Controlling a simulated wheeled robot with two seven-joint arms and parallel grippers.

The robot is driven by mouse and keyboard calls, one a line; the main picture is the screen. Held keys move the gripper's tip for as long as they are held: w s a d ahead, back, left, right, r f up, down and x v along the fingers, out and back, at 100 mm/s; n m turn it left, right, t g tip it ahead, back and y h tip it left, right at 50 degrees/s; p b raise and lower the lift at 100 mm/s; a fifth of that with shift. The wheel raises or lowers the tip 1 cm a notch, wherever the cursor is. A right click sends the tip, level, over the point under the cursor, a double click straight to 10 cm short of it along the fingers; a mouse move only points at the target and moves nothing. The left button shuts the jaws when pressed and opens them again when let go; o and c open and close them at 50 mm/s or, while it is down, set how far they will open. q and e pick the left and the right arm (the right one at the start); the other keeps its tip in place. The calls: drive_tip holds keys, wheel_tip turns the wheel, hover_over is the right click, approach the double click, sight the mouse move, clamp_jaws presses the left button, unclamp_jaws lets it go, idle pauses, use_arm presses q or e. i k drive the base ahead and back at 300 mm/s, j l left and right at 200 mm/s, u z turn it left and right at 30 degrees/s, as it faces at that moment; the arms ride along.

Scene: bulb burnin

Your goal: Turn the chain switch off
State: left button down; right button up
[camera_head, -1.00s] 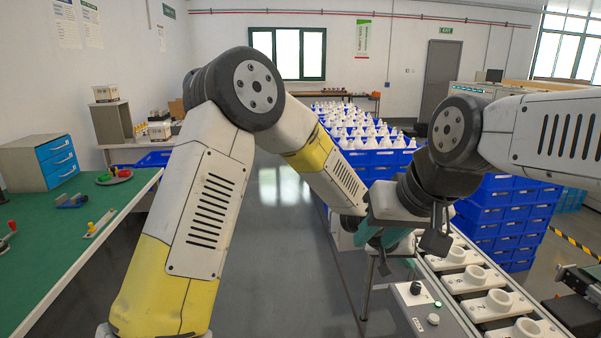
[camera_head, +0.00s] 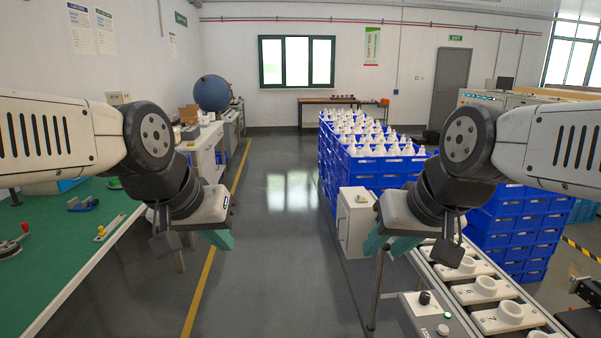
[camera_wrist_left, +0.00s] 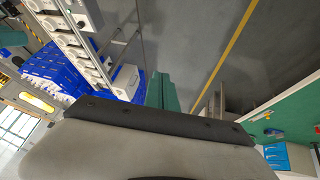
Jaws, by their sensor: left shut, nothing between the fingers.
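A grey control box (camera_head: 405,318) stands at the lower right in the head view, beside the conveyor. I cannot tell which way the knob is turned. My left gripper (camera_head: 217,240) is over the aisle at the left, with its teal fingers shut and empty, far from the control box. Its teal fingers also show in the left wrist view (camera_wrist_left: 160,90). My right gripper (camera_head: 385,246) hangs above and behind the control box, apart from it; its finger gap is unclear.
A conveyor with white sockets (camera_head: 510,312) runs along the right. Blue crates with white bulbs (camera_head: 385,165) are stacked behind. A pale box (camera_head: 355,222) stands beside my right gripper. A green-topped bench (camera_head: 60,250) is at the left. The middle aisle floor is clear.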

sight(424, 298)
drive_tip(key=z, duration=1.1)
